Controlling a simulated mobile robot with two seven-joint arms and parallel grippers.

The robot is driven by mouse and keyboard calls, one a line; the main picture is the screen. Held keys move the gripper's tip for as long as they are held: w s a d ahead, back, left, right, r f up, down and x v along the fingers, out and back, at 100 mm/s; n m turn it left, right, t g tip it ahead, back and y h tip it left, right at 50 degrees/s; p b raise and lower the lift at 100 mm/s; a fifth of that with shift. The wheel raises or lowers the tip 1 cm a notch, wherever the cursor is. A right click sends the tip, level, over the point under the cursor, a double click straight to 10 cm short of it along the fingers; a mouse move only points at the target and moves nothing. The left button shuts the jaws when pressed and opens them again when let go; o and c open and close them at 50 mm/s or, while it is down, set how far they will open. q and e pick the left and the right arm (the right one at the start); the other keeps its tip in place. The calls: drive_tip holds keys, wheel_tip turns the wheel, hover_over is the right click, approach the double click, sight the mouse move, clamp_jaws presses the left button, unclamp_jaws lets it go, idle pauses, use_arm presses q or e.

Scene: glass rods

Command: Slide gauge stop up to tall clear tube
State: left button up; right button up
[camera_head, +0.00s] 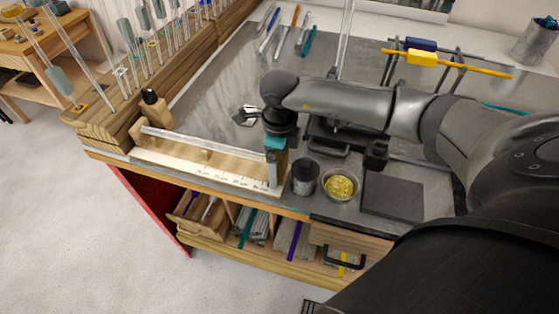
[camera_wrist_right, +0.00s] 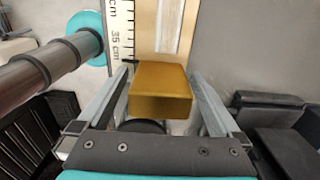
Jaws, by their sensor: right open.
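The gauge is a pale ruled board (camera_head: 205,170) along the bench's front left edge, with a long clear tube (camera_head: 200,144) lying along it. The gauge stop shows as a brass-coloured block (camera_wrist_right: 161,92) over the board in the right wrist view, near the 35 cm mark. My right gripper (camera_wrist_right: 161,98) is open, its two fingers on either side of the block; I cannot tell whether they touch it. In the head view my right gripper (camera_head: 274,172) is at the board's right end and hides the stop. Another clear tube (camera_head: 346,35) stands upright behind my arm. My left gripper is out of view.
A dark tin (camera_head: 305,177), a bowl of yellow bits (camera_head: 340,186) and a dark slab (camera_head: 392,195) stand just right of my gripper. A wooden rack (camera_head: 110,125) with upright rods is at the left.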

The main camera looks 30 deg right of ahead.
clamp_jaws()
idle(0.8)
